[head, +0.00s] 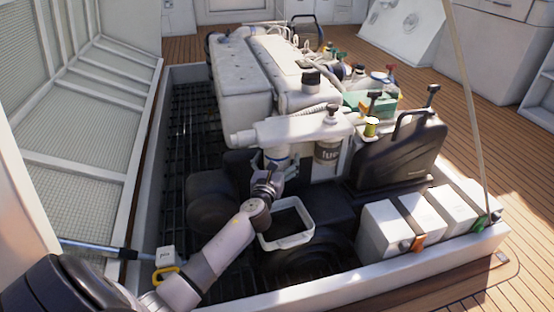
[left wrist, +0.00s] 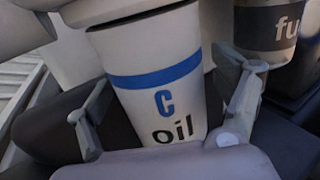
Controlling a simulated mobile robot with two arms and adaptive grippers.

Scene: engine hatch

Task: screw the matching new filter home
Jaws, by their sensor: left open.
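The oil filter (head: 277,155) is a white canister with a blue band, below the left part of the white engine housing. In the left wrist view the oil filter (left wrist: 160,85) shows a blue "C" and the word "oil", and its top meets a pale part above. I cannot tell how tightly it sits there. My left gripper (head: 268,176) is at the oil filter's lower part. In the left wrist view its fingers stand open on either side of the filter, with no clear grip on it. My right gripper is out of view.
A grey-banded fuel filter (head: 327,152) hangs close on the right; it also shows in the left wrist view (left wrist: 270,27). A black jerrycan (head: 402,148) and several white boxes (head: 380,228) stand to the right.

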